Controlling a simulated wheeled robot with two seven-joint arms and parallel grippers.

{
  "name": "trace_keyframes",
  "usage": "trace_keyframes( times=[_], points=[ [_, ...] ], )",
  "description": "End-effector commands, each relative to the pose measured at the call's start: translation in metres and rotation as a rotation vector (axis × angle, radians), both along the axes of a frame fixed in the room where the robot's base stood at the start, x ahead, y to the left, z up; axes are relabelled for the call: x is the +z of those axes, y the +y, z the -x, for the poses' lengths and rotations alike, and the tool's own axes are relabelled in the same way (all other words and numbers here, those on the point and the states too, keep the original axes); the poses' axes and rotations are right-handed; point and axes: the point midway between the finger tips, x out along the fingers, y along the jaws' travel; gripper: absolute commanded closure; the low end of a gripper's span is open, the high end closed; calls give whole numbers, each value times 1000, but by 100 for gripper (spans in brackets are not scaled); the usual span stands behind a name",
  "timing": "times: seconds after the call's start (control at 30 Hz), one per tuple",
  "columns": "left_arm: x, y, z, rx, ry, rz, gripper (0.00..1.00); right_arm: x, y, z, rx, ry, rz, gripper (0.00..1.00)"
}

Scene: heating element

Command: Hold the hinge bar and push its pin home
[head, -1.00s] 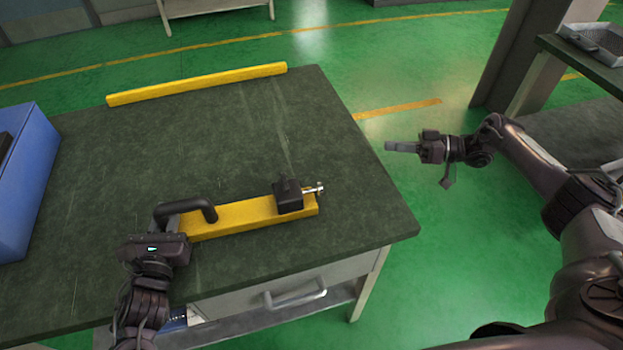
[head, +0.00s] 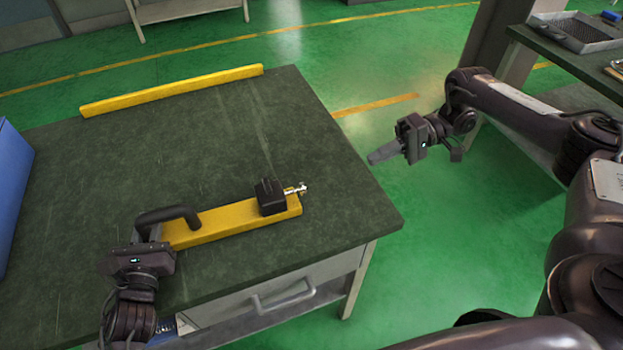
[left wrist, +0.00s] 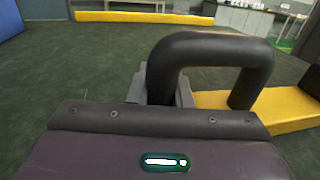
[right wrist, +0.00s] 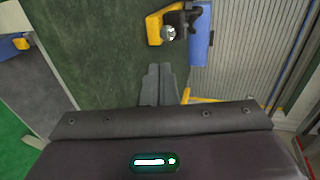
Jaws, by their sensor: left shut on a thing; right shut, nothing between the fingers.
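The hinge bar is a yellow bar (head: 225,222) lying on the dark table, with a black bent handle (head: 178,213) at its left and a black block (head: 270,196) near its right end. A silver pin (head: 296,190) sticks out of the block's right side. My left gripper (head: 148,232) is shut on the handle; its fingers grip the handle's near leg in the left wrist view (left wrist: 160,92). My right gripper (head: 374,158) is shut and empty, right of the pin and apart from it. In the right wrist view the pin's round head (right wrist: 170,33) shows beyond the fingertips (right wrist: 158,70).
A loose yellow strip (head: 175,90) lies along the table's (head: 130,150) far edge. A blue box (head: 12,185) stands at the left. The tabletop between the strip and the bar is clear. Another table with a grey tray (head: 575,35) stands at the right.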

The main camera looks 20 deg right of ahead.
Motion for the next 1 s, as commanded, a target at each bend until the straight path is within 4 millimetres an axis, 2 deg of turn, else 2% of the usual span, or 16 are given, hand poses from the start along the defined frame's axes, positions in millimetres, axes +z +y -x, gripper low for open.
trace_keyframes(
  times=[0.47,0.7,1.0],
  points=[
    [-1,-1,1,-2,2,1,100,-9,24,0,1,1,-2,100],
    [-1,-1,1,-2,1,1,100,-16,48,-1,2,0,-3,100],
    [0,-1,0,-2,1,1,100,-31,107,-3,4,-2,-2,100]
  ],
)
